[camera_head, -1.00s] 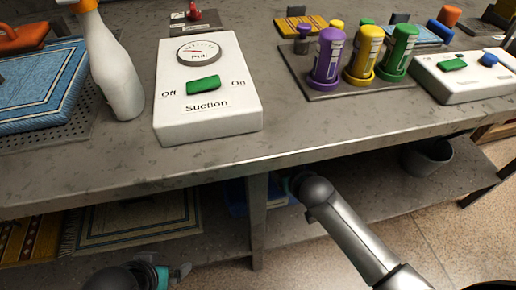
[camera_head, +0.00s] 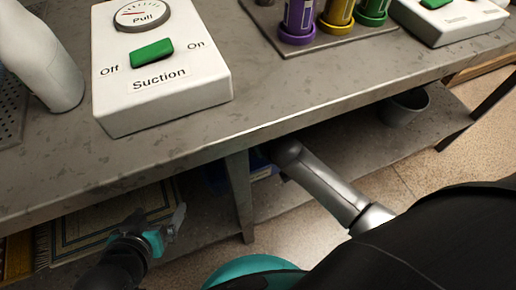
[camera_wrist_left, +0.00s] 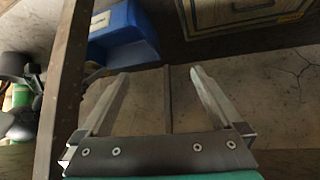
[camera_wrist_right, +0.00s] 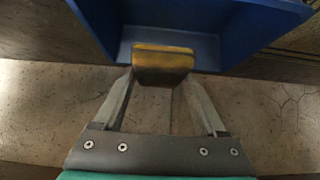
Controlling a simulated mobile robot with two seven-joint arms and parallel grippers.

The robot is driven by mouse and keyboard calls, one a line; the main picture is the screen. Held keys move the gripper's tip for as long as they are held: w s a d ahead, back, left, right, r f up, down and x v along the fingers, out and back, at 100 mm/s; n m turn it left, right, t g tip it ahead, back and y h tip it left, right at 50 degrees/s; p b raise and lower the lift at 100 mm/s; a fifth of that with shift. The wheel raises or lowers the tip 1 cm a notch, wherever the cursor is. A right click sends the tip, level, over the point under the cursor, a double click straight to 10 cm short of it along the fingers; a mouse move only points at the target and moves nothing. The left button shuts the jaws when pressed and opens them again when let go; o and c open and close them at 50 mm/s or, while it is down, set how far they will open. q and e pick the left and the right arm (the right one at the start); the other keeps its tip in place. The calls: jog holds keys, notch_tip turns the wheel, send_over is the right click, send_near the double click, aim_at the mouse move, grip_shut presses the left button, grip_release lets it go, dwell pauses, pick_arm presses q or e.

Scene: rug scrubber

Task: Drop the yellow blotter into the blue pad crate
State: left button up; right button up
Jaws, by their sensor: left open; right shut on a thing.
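The yellow blotter (camera_wrist_right: 163,62) is held in my right gripper (camera_wrist_right: 163,78), which is shut on it in the right wrist view. The blue pad crate (camera_wrist_right: 245,20) lies just beyond the fingertips; the blotter overlaps its near part in the picture, and I cannot tell how deep it is inside. In the head view the crate (camera_head: 214,178) shows partly under the bench, and the right gripper is hidden there. My left gripper (camera_head: 172,224) is open and empty, left of the bench leg. The crate also shows in the left wrist view (camera_wrist_left: 118,25).
The bench top (camera_head: 270,95) overhangs the lower shelf (camera_head: 345,150). A bench leg (camera_head: 240,195) stands between my left gripper and the crate. A rug (camera_head: 110,220) lies at lower left, and a grey bucket (camera_head: 404,106) stands right. The white suction box (camera_head: 160,90) is on top.

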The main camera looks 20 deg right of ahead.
jog(key=shift+f+b, duration=0.3)
jog(key=shift+f, duration=0.3)
jog(key=shift+f+b, duration=0.4)
jog(key=shift+f, duration=0.1)
jog(key=shift+f+b, duration=0.35)
jog(key=shift+f, duration=0.2)
pick_arm(q)
jog(key=w+d+r+t+h+b, duration=0.1)
jog(key=d+r+t+h, duration=0.1)
jog(key=d+t, duration=0.4)
jog(key=shift+w+r+h, duration=0.2)
jog(key=shift+w+h, duration=0.1)
jog(key=shift+h, duration=0.4)
pick_arm(e)
jog(key=shift+f, duration=0.8)
pick_arm(q)
jog(key=shift+s+d+r+n+t+b, duration=0.2)
jog(key=shift+r+n+t+b, duration=0.15)
jog(key=shift+t, duration=0.15)
pick_arm(e)
jog(key=shift+f, duration=0.6)
